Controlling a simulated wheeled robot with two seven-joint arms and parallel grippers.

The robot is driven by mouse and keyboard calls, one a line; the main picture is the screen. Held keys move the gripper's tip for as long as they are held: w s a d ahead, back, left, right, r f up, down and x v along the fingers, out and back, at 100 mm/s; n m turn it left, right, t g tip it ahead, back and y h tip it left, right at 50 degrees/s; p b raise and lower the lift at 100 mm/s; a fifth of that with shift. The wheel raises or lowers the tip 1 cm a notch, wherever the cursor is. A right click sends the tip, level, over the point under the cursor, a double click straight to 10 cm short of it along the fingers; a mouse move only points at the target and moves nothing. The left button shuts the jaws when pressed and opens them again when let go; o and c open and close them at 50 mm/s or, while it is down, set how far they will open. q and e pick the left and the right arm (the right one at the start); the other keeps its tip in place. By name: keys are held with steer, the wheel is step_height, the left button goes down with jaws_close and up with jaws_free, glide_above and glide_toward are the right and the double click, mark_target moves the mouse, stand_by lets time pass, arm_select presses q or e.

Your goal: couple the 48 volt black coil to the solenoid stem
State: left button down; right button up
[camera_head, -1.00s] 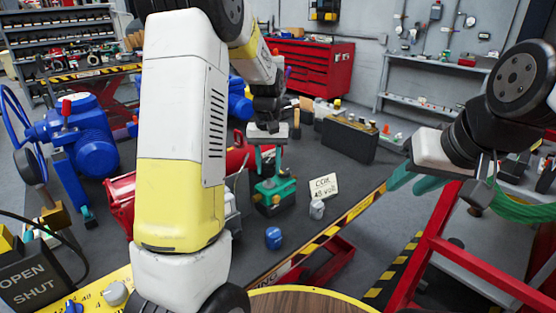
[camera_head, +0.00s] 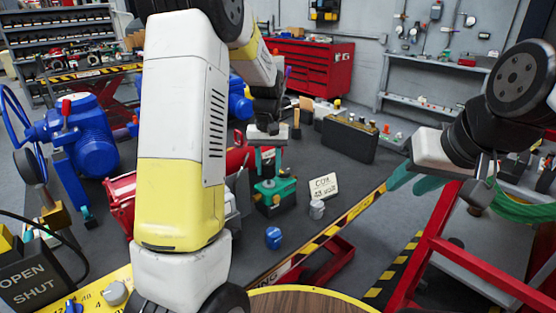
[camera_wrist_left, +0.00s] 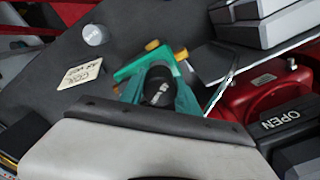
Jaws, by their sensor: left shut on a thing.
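My left gripper (camera_head: 267,160) has teal fingers and is shut on the black coil (camera_wrist_left: 160,84), seen between them in the left wrist view. The coil has a dark round opening with a grey metal part showing inside. The gripper is just above the green valve body (camera_head: 274,188), which has orange-yellow knobs and a black base. It also shows behind the fingers in the left wrist view (camera_wrist_left: 136,66). The solenoid stem is not clearly distinguishable, and I cannot tell whether coil and stem touch. My right gripper (camera_head: 412,178) is open and empty at the right.
A card reading coil 48 volt (camera_head: 323,187) stands on the dark bench beside a small grey cylinder (camera_head: 317,209). A blue part (camera_head: 273,237) lies nearer. A black battery-like box (camera_head: 349,138) stands behind. A red frame (camera_head: 440,240) is at the right.

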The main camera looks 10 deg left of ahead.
mark_target(268, 161)
arm_select(q)
steer(key=shift+f, duration=1.45)
steer(key=c, duration=0.8)
jaws_free()
steer(key=shift+r, duration=0.1)
step_height(268, 161, up, 7)
steer(key=shift+r, duration=0.3)
